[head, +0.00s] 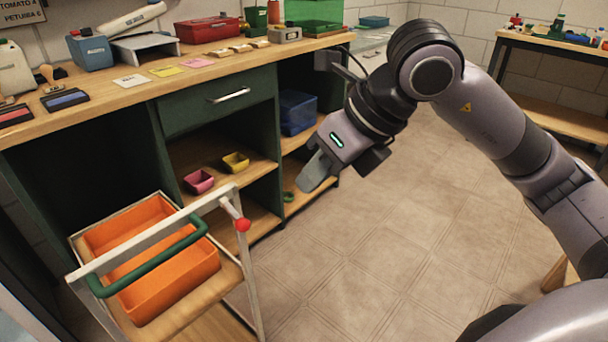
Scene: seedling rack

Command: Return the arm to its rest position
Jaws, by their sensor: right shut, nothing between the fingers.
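My right arm comes in from the right edge, rises to a bent elbow and reaches down to the left. Its gripper (318,172) hangs over the floor in front of the workbench (225,139), right of the trolley. Its fingers are together and hold nothing. The fingertips point down and left, clear of the cabinet shelves as far as I can tell. My left gripper is not in view.
A trolley (96,268) with an orange crate (180,290) and green handle stands at the lower left. Pink (199,181) and yellow (236,162) pots and a blue bin (298,112) sit on shelves. Open tiled floor (370,260) lies below the arm. Another table (560,45) stands back right.

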